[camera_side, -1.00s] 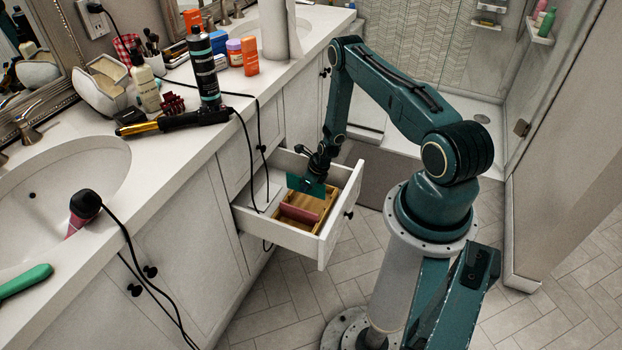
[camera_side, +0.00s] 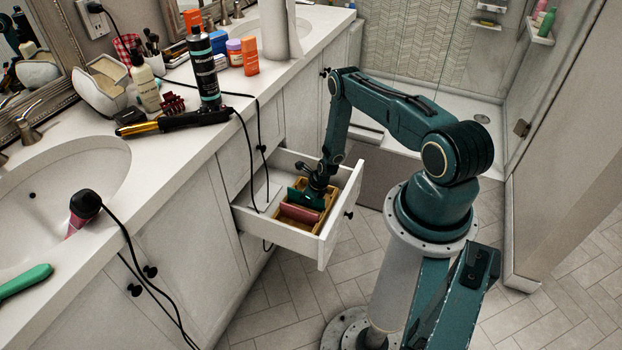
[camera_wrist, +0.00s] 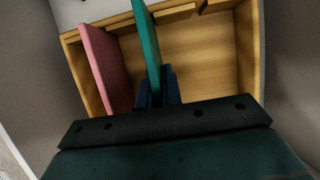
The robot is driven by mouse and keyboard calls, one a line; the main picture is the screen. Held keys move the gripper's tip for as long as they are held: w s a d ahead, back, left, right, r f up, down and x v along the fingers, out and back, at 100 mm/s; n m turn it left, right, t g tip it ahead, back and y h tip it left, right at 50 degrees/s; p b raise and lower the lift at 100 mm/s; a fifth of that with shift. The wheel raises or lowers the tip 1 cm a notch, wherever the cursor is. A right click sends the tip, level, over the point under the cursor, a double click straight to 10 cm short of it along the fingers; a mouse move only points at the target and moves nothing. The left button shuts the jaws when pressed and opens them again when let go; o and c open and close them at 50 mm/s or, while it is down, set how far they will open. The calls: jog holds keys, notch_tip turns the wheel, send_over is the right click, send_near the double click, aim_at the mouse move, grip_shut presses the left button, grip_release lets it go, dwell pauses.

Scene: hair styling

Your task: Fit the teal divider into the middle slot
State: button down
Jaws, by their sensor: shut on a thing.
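My gripper (camera_side: 315,184) is shut on the teal divider (camera_side: 305,197) and reaches down into the open drawer. In the wrist view, the fingers (camera_wrist: 158,90) pinch the teal divider (camera_wrist: 148,45), which stands on edge across the wooden box (camera_wrist: 246,55). A pink divider (camera_wrist: 105,65) stands in the box to its left. The pink divider also shows in the side view (camera_side: 299,213), nearer the camera than the teal one. The teal divider's lower part is down within the box; whether its ends sit in the middle slot is hidden.
The white drawer (camera_side: 287,238) is pulled out around the box. The counter (camera_side: 180,150) above holds a curling iron (camera_side: 175,121) and bottles. The box's right part is empty.

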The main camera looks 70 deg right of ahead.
jog(key=shift+f, duration=0.75)
jog(key=shift+f, duration=0.1)
jog(key=c, duration=1.6)
grip_release()
jog(key=shift+o, duration=0.2)
jog(key=shift+v, duration=6.1)
